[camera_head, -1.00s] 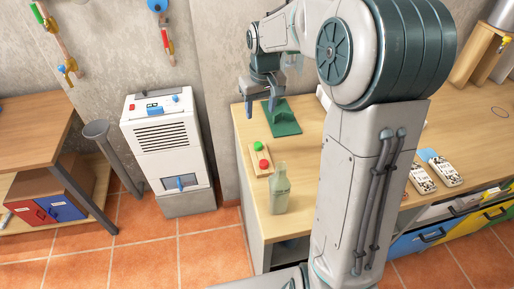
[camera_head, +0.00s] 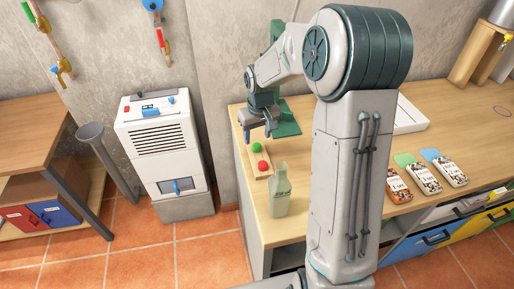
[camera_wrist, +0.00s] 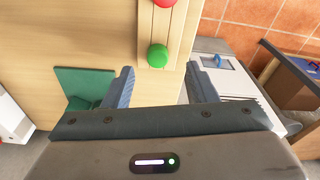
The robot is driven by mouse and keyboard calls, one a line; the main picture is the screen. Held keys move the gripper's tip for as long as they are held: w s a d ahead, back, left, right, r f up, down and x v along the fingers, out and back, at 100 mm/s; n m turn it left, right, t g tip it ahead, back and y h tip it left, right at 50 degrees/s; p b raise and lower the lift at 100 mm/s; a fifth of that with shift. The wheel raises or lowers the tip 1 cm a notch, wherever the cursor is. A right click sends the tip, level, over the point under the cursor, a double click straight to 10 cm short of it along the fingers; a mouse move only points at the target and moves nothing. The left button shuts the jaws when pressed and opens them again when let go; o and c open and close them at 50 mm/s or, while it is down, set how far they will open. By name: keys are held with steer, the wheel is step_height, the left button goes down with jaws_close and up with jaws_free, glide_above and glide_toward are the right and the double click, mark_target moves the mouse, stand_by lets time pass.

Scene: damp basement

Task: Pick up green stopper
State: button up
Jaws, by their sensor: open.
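The green stopper (camera_head: 256,148) is a small round knob on a narrow wooden board (camera_head: 250,160) at the left end of the bench. A red stopper (camera_head: 262,166) sits beside it on the same board. My gripper (camera_head: 257,137) is open and empty, above the bench just behind the green stopper. In the wrist view, the green stopper (camera_wrist: 157,55) shows ahead of the gap between my open fingers (camera_wrist: 158,85), apart from both. The red stopper (camera_wrist: 165,2) is cut off at the top edge there.
A clear greenish bottle (camera_head: 279,192) stands in front of the board. A green stand (camera_head: 286,120) is behind my gripper. Several labelled packets (camera_head: 428,176) lie to the right on the wooden bench (camera_head: 300,235). A white dehumidifier (camera_head: 165,150) stands on the floor left of the bench.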

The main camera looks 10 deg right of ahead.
mark_target(257, 145)
steer(key=shift+w+f+p, duration=0.15)
steer(key=shift+w+f, duration=0.05)
steer(key=shift+f, duration=0.65)
steer(key=shift+w+f+p, duration=0.2)
steer(key=shift+w+f, duration=0.05)
steer(key=shift+f, duration=0.6)
steer(key=shift+w+f+p, duration=0.15)
steer(key=shift+w+f, duration=0.05)
steer(key=shift+f, duration=0.65)
steer(key=c, duration=1.1)
